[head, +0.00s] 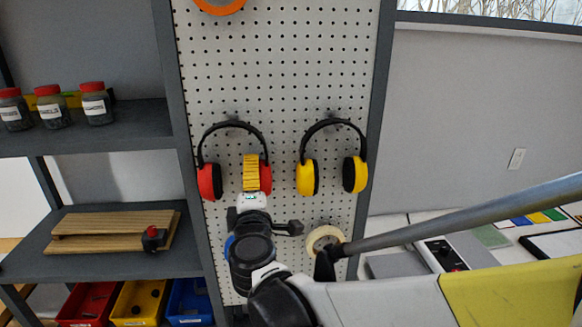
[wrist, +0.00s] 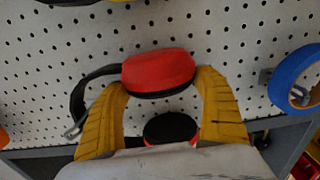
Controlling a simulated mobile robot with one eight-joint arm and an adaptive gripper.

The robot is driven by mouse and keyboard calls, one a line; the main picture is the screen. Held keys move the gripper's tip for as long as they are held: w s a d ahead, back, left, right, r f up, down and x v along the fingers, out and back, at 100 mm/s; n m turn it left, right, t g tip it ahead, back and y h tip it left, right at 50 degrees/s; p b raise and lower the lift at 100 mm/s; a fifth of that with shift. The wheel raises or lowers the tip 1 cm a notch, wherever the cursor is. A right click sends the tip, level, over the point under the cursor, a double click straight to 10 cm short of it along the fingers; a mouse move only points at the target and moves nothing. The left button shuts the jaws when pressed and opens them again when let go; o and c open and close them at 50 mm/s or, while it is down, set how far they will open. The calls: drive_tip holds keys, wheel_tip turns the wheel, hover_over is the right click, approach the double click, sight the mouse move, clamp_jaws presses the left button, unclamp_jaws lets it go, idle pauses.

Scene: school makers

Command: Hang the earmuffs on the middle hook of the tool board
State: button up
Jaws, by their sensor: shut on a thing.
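The red earmuffs (head: 210,181), with a black band, are upright against the tool board (head: 285,90), left of the yellow earmuffs (head: 306,178). My gripper (head: 256,158) is at their right cup. In the wrist view the yellow fingers (wrist: 165,88) are shut on either side of this red cup (wrist: 160,70); the other cup (wrist: 170,128) shows beyond it, partly hidden. The black band curves out past one finger. A small metal hook tip (wrist: 72,132) shows by the band's top; I cannot tell whether the band rests on it. The yellow earmuffs hang upright on the board's right side.
An orange tape roll (head: 220,7) is above and a cream tape roll (head: 316,238) below on the board. A blue tape roll (wrist: 288,80) shows in the wrist view. Left are dark shelves (head: 110,140) with jars and coloured bins. The board between the tape rolls and earmuffs is clear.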

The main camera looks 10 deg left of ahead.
drive_tip(key=o, duration=1.2)
drive_tip(key=shift+o, duration=0.2)
